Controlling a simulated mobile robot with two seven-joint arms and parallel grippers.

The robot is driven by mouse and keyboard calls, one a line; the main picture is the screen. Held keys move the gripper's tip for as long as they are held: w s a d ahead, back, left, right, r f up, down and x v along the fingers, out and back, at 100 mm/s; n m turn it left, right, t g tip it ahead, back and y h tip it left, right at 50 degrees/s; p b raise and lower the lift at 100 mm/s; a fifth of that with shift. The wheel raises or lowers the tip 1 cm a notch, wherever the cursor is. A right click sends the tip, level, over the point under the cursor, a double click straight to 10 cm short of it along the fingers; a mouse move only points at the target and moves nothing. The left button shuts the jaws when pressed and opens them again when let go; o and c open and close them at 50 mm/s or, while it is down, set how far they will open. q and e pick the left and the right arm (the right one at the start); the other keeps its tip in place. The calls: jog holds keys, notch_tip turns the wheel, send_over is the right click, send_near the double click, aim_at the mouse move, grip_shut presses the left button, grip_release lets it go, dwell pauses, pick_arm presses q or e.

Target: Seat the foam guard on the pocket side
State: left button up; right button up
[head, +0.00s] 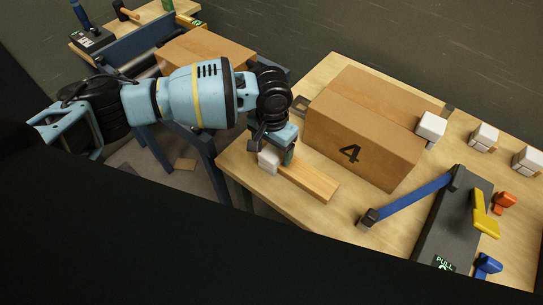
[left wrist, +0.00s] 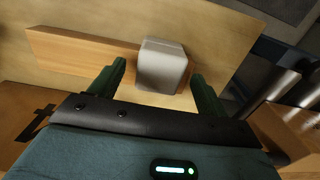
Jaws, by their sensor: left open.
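A pale grey-white foam block (head: 267,160) is at the near-left end of a light wooden strip (head: 312,181) on the table. In the left wrist view the foam block (left wrist: 162,66) sits between the two green fingers of my left gripper (left wrist: 159,73), with a gap visible on each side. My left gripper (head: 277,156) is open and low over the table's left corner. A cardboard box marked 4 (head: 345,120) stands just right of it, with another white foam block (head: 431,126) at its right corner. My right gripper is not in view.
Two more white blocks (head: 483,137) (head: 527,160) are along the table's back right. A dark device with a blue arm (head: 415,200) and a yellow handle (head: 486,217) stands at the right. Orange (head: 503,203) and blue (head: 488,265) pieces lie nearby. Another bench with a box (head: 205,50) is behind.

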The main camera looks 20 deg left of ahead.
pick_arm(q)
jog(key=shift+f, duration=0.9)
jog(key=c, duration=1)
jog(key=shift+r, duration=0.15)
jog(key=shift+c, duration=0.2)
